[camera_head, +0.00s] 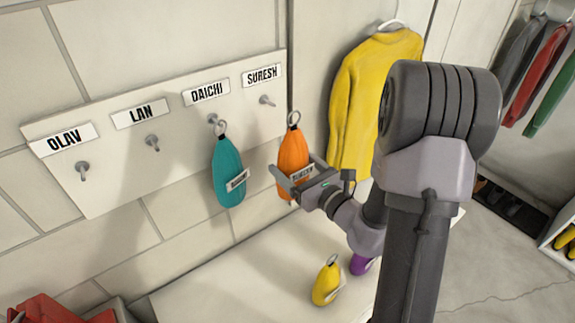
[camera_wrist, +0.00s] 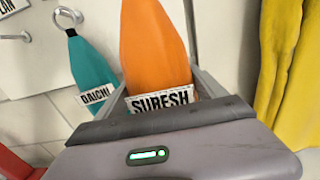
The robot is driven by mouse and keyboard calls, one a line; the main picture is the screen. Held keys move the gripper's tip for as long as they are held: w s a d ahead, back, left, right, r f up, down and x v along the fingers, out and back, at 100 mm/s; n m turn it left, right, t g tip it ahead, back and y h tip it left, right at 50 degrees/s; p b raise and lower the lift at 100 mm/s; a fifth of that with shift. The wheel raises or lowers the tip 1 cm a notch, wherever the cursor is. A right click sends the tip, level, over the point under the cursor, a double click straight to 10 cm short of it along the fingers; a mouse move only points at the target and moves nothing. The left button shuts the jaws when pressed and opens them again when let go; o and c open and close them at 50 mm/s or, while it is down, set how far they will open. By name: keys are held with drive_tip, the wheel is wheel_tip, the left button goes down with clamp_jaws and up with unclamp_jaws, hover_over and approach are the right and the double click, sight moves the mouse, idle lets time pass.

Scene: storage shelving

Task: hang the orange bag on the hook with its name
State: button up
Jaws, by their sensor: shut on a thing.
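The orange bag (camera_head: 292,165) is held upright by my gripper (camera_head: 290,186), a little below and to the right of the hook under the SURESH plate (camera_head: 262,75). Its ring (camera_head: 294,118) stands up free at the top. In the wrist view the orange bag (camera_wrist: 152,45) fills the space between the fingers, and its tag (camera_wrist: 160,102) reads SURESH. The SURESH hook (camera_head: 267,101) is empty. Whether the ring is in line with the hook's depth I cannot tell. The ring is out of the wrist view.
A teal bag (camera_head: 228,170) tagged DAICHI hangs on the DAICHI hook. The OLAV hook (camera_head: 82,170) and LAN hook (camera_head: 152,143) are empty. A yellow bag (camera_head: 326,284) and a purple bag (camera_head: 360,265) are on the bench (camera_head: 225,285). A yellow garment (camera_head: 372,95) hangs close on the right.

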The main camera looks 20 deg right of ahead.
drive_tip(key=shift+w+r, duration=0.15)
drive_tip(key=shift+r, duration=0.05)
drive_tip(key=shift+w+a+p, duration=0.25)
drive_tip(key=shift+w+p, duration=0.05)
drive_tip(key=shift+w, duration=0.1)
drive_tip(key=shift+w+a+f+p, duration=0.1)
drive_tip(key=shift+w+a+p, duration=0.2)
drive_tip(key=shift+w, duration=0.75)
drive_tip(key=shift+w+a+f+p, duration=0.1)
drive_tip(key=shift+w+p, duration=0.3)
drive_tip(key=shift+w, duration=0.6)
drive_tip(key=shift+w+a+f+p, duration=0.15)
drive_tip(key=shift+w+p, duration=0.2)
drive_tip(key=shift+w, duration=0.7)
drive_tip(key=shift+w+a+f+b, duration=0.1)
drive_tip(key=shift+w+f+b, duration=0.3)
drive_tip(key=shift+w, duration=0.2)
drive_tip(key=o, duration=1.9)
drive_tip(key=shift+s, duration=0.1)
